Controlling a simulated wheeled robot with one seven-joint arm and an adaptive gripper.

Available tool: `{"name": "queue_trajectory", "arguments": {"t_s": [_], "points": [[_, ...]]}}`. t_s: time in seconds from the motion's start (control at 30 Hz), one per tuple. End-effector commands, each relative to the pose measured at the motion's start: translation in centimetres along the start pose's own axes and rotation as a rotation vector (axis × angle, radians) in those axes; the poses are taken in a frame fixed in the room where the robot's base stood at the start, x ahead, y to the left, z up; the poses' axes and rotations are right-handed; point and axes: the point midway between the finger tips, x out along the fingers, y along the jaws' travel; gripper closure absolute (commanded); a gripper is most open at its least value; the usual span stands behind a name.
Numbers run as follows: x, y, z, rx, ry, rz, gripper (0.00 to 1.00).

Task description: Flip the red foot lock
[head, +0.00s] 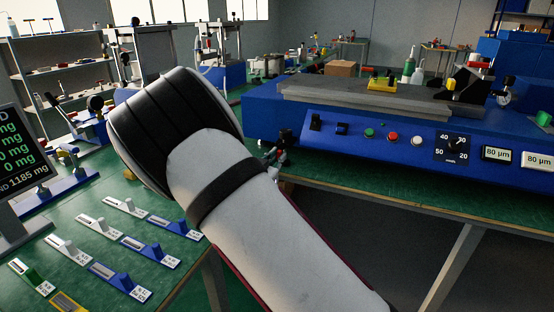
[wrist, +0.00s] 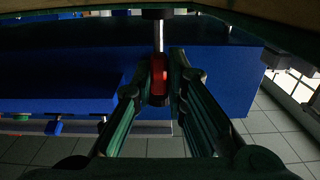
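The red foot lock (wrist: 158,80) shows in the wrist view as a small red block, with a bright metal rod (wrist: 158,38) and a dark disc in line above it. My gripper (wrist: 160,75) has its two dark green fingers on either side of the red block. The fingers stand apart, with a narrow gap seen beside the block; firm contact cannot be made out. In the head view my arm hides most of the gripper, and a dark part of it (head: 279,154) shows by the left end of the blue machine.
The long blue machine (head: 380,150) with switches and buttons stands on a green bench (head: 450,205). Its blue body (wrist: 225,75) also fills the wrist view's upper middle. A green table (head: 75,235) with several small gauges and a screen (head: 22,155) is at left. Tiled floor (wrist: 265,125) lies clear.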

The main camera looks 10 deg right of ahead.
Motion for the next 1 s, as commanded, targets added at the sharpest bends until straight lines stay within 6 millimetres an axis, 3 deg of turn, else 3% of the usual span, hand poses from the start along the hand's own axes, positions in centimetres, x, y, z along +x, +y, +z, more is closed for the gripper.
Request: {"name": "queue_trajectory", "arguments": {"t_s": [0.03, 0.1, 0.47, 0.57, 1.0], "points": [[0.2, 0.5, -0.2, 0.003, 0.004, 0.011, 0.78], [0.2, 0.4, -0.2, 0.003, 0.004, 0.01, 0.68], [-0.4, 0.1, 0.0, 0.001, 0.001, 0.003, 0.68], [-1.5, 0.1, 0.0, 0.001, 0.0, 0.003, 0.68], [-9.8, 0.1, -0.1, 0.001, 0.002, 0.003, 0.68]]}}
